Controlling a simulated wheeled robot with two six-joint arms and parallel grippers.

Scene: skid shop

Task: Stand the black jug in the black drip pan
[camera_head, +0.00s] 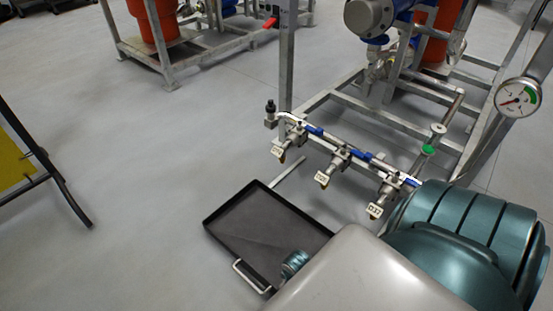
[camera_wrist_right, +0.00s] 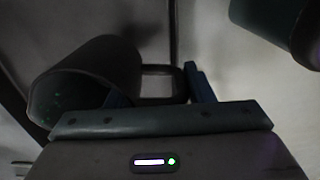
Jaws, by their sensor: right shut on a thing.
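The black drip pan (camera_head: 260,222) lies flat on the grey floor in the head view, with a light metal handle at its near left side. My right arm covers its lower right part, and the bare floor of the pan shows. The black jug (camera_wrist_right: 95,72) is in the right wrist view, at the left, tilted in the picture, with a dark loop beside it. My right gripper (camera_wrist_right: 155,80) is shut on the jug, around that loop. The jug is hidden behind my arm in the head view. Whether it touches the pan cannot be told. My left gripper is not in view.
A pipe with several tagged valves (camera_head: 333,165) runs along a metal skid frame just behind the pan. A pressure gauge (camera_head: 518,98) stands at the right. A yellow panel on a dark stand (camera_head: 20,160) is at the left. The floor left of the pan is clear.

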